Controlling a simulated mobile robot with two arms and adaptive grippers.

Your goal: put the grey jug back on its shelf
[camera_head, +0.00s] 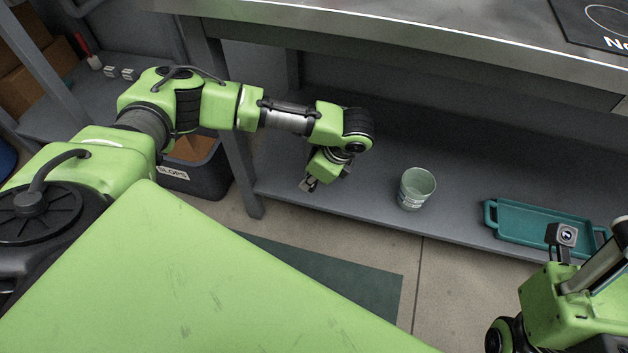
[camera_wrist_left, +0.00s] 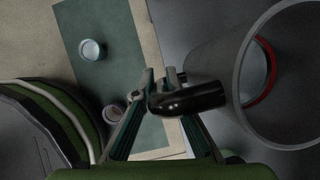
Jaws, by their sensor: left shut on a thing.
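My left gripper (camera_head: 308,185) reaches under the steel table in the head view, above the lower shelf. In the left wrist view its fingers (camera_wrist_left: 163,85) are shut on the black handle of the grey jug (camera_wrist_left: 242,85). The jug's wide round rim fills the right side, with a red ring inside it. I cannot make out the jug in the head view. The lower shelf (camera_head: 385,130) is a grey board under the steel table. My right gripper's fingers do not show; only part of my right arm is at the lower right.
A pale green cup (camera_head: 412,190) stands on the lower shelf, right of my left gripper. Further right is a teal tray (camera_head: 515,235). A dark slops bin (camera_head: 190,180) stands left of a table leg (camera_head: 240,165). A green mat (camera_head: 370,292) lies on the floor.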

